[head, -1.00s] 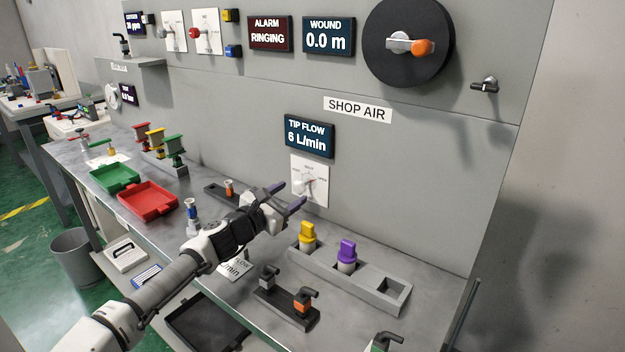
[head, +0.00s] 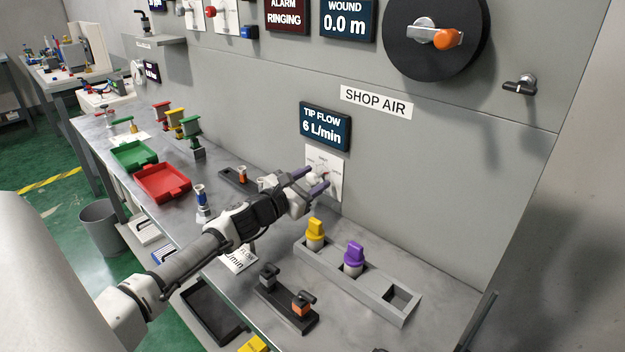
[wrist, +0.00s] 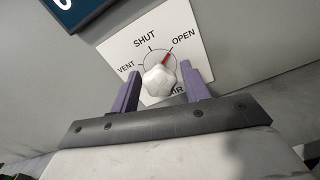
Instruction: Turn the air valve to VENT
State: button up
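The air valve is a white faceted knob (wrist: 160,80) with a red pointer on a white plate (wrist: 186,30) marked VENT, SHUT and OPEN. The red pointer points up and right, toward the OPEN side. In the head view the plate (head: 337,188) is on the grey wall under the TIP FLOW display, and my gripper partly covers it. My gripper (wrist: 160,88) has its two purple fingers apart, one on each side of the knob. There is a visible gap at the left finger; contact at the right finger cannot be told. In the head view my gripper (head: 308,181) reaches the plate.
The TIP FLOW display (head: 325,126) reads 6 L/min. Below on the bench, a grey holder (head: 375,297) carries a yellow knobbed piece (head: 315,232) and a purple one (head: 354,255). A dark block (head: 284,309) with small fittings sits in front. Red (head: 163,184) and green trays lie left.

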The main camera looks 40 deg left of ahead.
jog(key=c, duration=0.8)
jog(key=shift+o, duration=0.2)
